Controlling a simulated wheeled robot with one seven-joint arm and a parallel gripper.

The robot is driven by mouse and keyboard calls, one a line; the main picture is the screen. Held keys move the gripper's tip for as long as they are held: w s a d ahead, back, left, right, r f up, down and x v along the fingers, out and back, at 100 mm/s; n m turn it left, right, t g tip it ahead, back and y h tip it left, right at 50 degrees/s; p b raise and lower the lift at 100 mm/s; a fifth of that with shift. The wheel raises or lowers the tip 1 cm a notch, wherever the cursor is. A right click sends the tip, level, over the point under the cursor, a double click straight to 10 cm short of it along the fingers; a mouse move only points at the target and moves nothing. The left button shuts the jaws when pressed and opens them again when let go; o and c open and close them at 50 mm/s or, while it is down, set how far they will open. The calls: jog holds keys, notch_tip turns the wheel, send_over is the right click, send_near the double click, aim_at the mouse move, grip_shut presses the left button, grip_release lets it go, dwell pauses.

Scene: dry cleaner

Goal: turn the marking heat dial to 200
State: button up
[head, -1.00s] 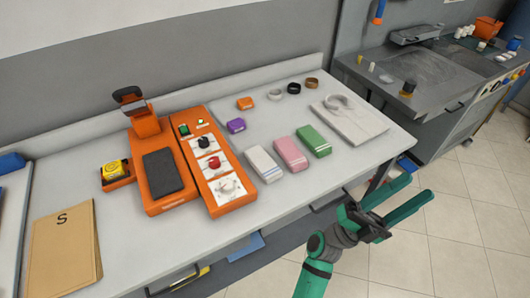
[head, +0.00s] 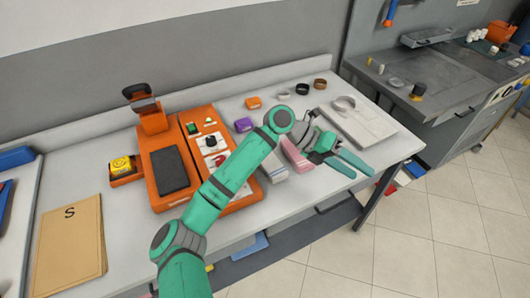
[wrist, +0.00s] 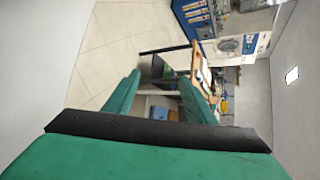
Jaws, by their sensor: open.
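The orange marking machine (head: 158,198) stands on the table at left of centre in the head view. Its control panel has a black dial (head: 210,141) at the top and a red dial (head: 217,160) below, partly hidden by my arm. The lowest dial is hidden behind my arm. I cannot read the dial markings. My gripper (head: 352,164) is open and empty, above the table's right front part, to the right of the panel and pointing right. The wrist view shows its two green fingers (wrist: 152,98) apart, with no dial in view.
Folded pink (head: 296,155) and white (head: 272,168) cloths lie under my arm. Purple (head: 243,125) and orange (head: 253,103) blocks sit behind the arm.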

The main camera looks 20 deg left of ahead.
jog(key=w+a+f+y, duration=0.15)
jog(key=a+y, duration=0.25)
jog(key=a, duration=0.7)
notch_tip(320, 180, up, 4)
jog(key=n+y, duration=0.5)
jog(key=y, duration=0.4)
send_over(220, 159)
jog(key=shift+g, duration=0.4)
notch_tip(220, 159, down, 11)
jog(key=shift+w, duration=0.1)
jog(key=shift+m, duration=0.3)
jog(key=c, duration=1.1)
